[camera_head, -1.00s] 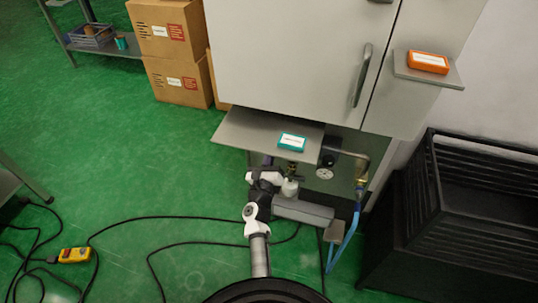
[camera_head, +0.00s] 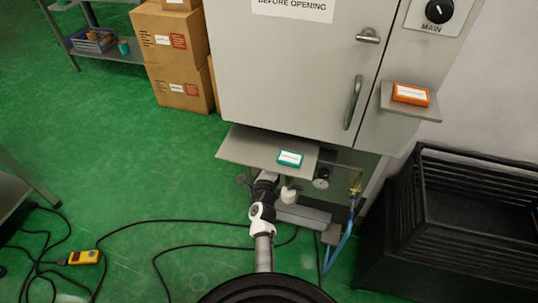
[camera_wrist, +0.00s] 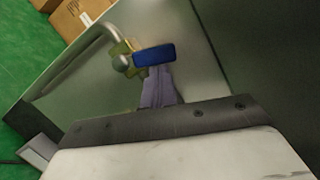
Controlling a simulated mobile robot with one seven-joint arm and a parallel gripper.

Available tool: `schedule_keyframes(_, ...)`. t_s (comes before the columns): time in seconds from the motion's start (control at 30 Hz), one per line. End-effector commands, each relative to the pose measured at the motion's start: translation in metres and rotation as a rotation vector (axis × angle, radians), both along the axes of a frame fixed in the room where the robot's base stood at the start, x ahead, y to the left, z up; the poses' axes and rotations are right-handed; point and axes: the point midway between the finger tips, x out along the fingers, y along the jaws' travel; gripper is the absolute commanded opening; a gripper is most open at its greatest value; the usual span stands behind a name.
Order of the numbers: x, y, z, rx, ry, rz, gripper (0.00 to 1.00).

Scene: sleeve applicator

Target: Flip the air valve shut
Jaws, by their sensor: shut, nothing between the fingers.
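The air valve shows in the wrist view as a blue lever handle (camera_wrist: 154,54) beside a brass body (camera_wrist: 121,55), with a bent metal pipe (camera_wrist: 108,32) running from it. My gripper (camera_wrist: 158,80) is shut and empty. Its grey fingertips are just below the blue handle in that picture, very close to it; I cannot tell whether they touch. In the head view my arm reaches under the shelf, and my gripper and the blue handle are hidden there. A brass fitting (camera_head: 355,183) with a blue hose (camera_head: 341,245) shows right of the shelf.
A grey shelf (camera_head: 240,147) carrying a teal box (camera_head: 290,158) overhangs the arm. A gauge (camera_head: 321,178) hangs beneath the cabinet (camera_head: 285,75). An orange box (camera_head: 411,94) sits on a side ledge. A black crate (camera_head: 480,200) stands right. Cables cross the green floor, left.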

Motion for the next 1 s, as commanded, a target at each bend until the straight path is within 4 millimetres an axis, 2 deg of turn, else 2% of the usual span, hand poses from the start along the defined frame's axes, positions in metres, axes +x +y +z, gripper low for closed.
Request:
schedule_keyframes(0.03, 0.0009, 0.0023, 0.0054, 0.002, -0.002, 0.002, 0.0)
schedule_keyframes(0.3, 0.0028, 0.0082, 0.0096, 0.003, -0.003, 0.001, 0.0)
schedule_keyframes(1.0, 0.0039, 0.0119, 0.0114, 0.005, -0.004, 0.001, 0.0)
